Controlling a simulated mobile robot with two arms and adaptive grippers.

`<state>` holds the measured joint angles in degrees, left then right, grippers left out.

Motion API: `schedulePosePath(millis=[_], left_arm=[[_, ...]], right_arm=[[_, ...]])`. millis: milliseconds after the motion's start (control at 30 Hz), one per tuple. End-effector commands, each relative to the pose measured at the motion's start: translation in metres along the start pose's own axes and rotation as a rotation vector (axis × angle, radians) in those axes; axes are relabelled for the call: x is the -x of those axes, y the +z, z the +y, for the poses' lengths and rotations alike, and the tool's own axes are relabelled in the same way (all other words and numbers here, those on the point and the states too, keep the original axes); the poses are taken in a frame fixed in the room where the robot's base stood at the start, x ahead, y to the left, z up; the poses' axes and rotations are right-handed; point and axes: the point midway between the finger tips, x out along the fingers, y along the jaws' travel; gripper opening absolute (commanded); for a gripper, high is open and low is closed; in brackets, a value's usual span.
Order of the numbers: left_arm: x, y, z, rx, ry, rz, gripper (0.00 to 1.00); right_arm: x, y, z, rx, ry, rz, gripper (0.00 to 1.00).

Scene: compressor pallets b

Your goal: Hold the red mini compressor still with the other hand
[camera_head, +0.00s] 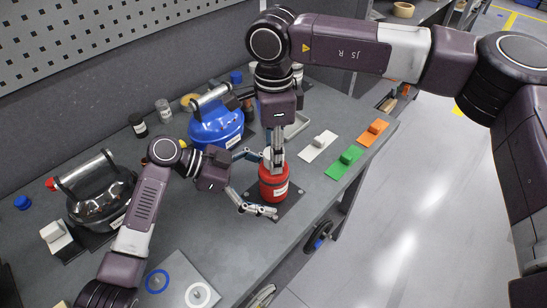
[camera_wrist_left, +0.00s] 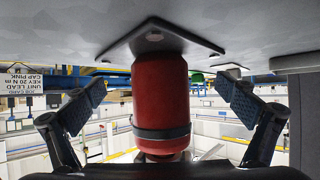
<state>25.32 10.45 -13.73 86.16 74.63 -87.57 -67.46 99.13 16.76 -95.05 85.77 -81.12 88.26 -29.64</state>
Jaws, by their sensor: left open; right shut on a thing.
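The red mini compressor (camera_head: 272,188) stands upright on a dark plate (camera_head: 290,197) on the bench. My left gripper (camera_head: 255,182) is open, with one finger on either side of the compressor. The left wrist view, which is upside down, shows the red body (camera_wrist_left: 160,85) between the spread fingers of the left gripper (camera_wrist_left: 163,95), with a gap on both sides. My right gripper (camera_head: 276,155) comes straight down from above and is shut at the compressor's top. Its fingers hide most of the top, so the exact part gripped is unclear.
A blue compressor (camera_head: 215,125) stands close behind, and a black and chrome one (camera_head: 98,195) at the left. White (camera_head: 318,146), green (camera_head: 344,162) and orange (camera_head: 372,133) pieces lie to the right. A grey plate with rings (camera_head: 180,275) lies in front. The bench edge is near.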

Motion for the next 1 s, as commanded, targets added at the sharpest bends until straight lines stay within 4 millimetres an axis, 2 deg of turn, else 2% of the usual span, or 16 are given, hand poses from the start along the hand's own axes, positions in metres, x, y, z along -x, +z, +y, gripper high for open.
schedulePosePath(millis=[133, 800, 1000], left_arm=[[0.0000, 0.0002, 0.0001, 0.000, 0.000, 0.000, 0.97], [0.0004, 0.0002, 0.0000, 0.000, 0.000, 0.000, 0.25], [0.0005, 0.0002, 0.0001, 0.000, 0.001, 0.000, 0.25]], right_arm=[[-0.0003, -0.0003, 0.0001, 0.001, 0.001, 0.001, 0.20], [-0.0005, -0.0003, 0.0003, 0.001, 0.001, 0.001, 0.20], [-0.0006, -0.0003, 0.0003, 0.001, 0.001, 0.001, 0.20]])
